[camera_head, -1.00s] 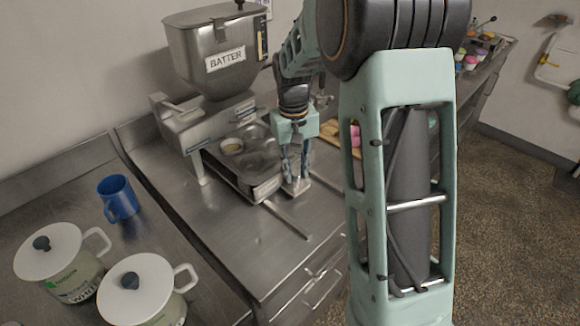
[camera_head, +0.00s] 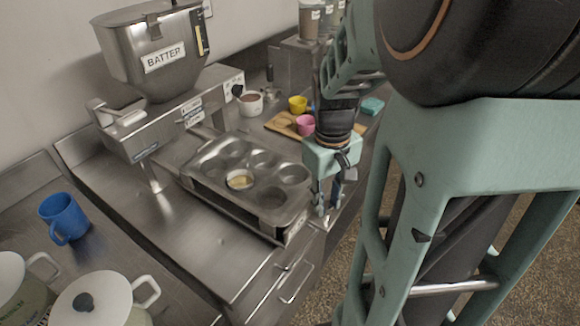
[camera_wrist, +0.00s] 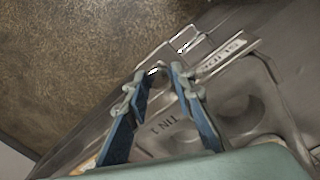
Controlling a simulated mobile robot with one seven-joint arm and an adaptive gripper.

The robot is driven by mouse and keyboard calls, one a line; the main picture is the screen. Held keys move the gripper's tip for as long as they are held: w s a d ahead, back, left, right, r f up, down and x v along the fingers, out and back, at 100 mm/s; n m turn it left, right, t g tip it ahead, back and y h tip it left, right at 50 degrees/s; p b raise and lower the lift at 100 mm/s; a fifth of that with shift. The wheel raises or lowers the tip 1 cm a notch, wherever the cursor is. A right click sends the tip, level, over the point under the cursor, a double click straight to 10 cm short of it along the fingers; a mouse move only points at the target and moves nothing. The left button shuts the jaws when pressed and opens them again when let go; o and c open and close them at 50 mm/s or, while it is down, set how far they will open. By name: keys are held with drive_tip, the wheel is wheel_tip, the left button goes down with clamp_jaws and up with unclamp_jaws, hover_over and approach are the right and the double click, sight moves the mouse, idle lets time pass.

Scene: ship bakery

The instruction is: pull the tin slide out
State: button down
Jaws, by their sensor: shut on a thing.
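The tin slide (camera_head: 293,232) carries a grey muffin tin (camera_head: 228,170) and stands out to the right of the batter machine, over the steel counter. One cup of the tin holds a pale yellow filling (camera_head: 239,180). My gripper (camera_head: 320,208) is at the slide's front end, pointing down. In the wrist view, my blue fingers (camera_wrist: 158,76) close around a small part at the slide's front, mostly hidden between them. The slide's label plate (camera_wrist: 227,56) is beside the fingertips, and the tin marked TIN 1 (camera_wrist: 165,126) shows between and behind the fingers.
The batter machine (camera_head: 158,85) stands at the back left. A blue mug (camera_head: 64,218) and white-lidded pots (camera_head: 104,300) are at the lower left. A wooden board (camera_head: 283,126) with pink and yellow cups lies behind the tin. Drawer handles (camera_head: 296,284) project below the counter edge.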

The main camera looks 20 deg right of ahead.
drive_tip(key=shift+s+d, duration=0.2)
drive_tip(key=shift+s, duration=0.15)
drive_tip(key=c, duration=1.7)
unclamp_jaws()
drive_tip(key=shift+s+d, duration=0.1)
drive_tip(key=shift+o, duration=0.2)
drive_tip(key=shift+r, duration=0.35)
drive_tip(key=r, duration=0.7)
drive_tip(key=shift+a+r, duration=0.15)
drive_tip(key=shift+a, duration=0.05)
